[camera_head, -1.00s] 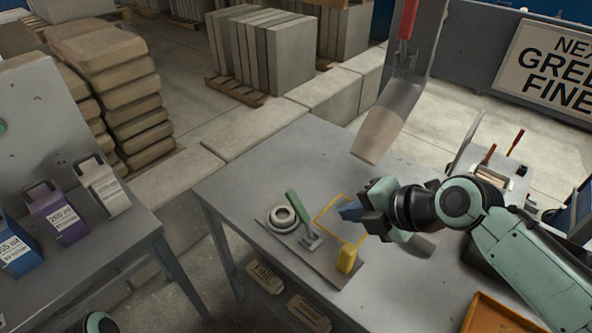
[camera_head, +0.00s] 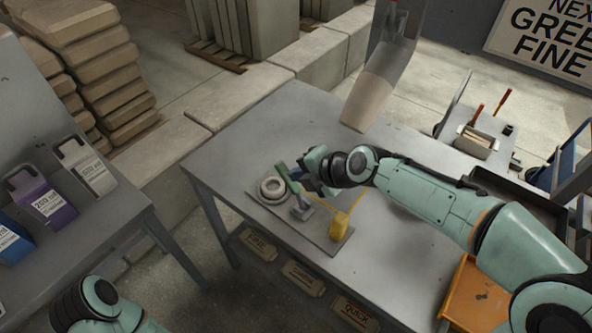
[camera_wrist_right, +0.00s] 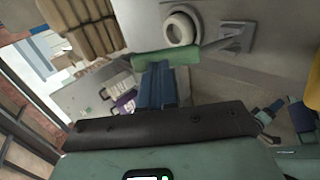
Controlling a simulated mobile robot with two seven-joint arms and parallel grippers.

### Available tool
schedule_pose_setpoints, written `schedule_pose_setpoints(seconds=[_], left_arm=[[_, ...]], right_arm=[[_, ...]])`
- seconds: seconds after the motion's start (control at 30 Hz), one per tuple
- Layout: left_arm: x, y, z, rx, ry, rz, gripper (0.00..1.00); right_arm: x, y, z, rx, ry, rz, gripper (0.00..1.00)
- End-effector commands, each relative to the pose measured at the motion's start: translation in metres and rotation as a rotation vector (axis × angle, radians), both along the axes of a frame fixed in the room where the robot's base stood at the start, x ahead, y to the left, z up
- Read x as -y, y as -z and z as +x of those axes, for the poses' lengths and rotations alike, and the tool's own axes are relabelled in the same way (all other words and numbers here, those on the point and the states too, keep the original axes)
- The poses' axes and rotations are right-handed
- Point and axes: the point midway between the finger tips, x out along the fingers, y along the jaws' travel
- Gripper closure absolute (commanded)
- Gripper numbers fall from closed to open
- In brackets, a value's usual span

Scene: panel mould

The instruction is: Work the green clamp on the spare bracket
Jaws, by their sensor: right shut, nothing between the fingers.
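The green clamp (camera_head: 284,177) has a green handle standing tilted up from a grey metal base on a flat grey bracket plate (camera_head: 318,236) on the table. In the right wrist view the green handle (camera_wrist_right: 165,54) lies across the picture just beyond my fingertips. My right gripper (camera_head: 302,180) is shut with nothing between its blue fingers. Its fingertips are at the handle's side, touching or nearly touching; I cannot tell which. My left gripper is out of view; only part of my left arm shows at the lower left.
A pale ring (camera_head: 272,189) and a yellow block (camera_head: 340,226) sit on the plate. A chute (camera_head: 368,100) hangs over the table's back edge. An orange tray (camera_head: 478,297) is at the lower right. Cartons, including a purple one (camera_head: 42,203), stand on the left table. The grey table's (camera_head: 240,140) back left is clear.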

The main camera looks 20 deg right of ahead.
Motion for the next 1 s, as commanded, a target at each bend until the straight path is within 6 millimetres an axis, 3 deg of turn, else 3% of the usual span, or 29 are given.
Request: schedule_pose_setpoints(seconds=[0.2, 1.0], left_arm=[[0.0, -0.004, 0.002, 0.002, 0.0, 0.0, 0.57], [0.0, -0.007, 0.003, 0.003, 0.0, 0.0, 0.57]], right_arm=[[-0.006, 0.009, 0.008, 0.0, -0.001, -0.001, 1.0], [0.0, 0.01, 0.013, 0.0, 0.001, 0.0, 1.0]])
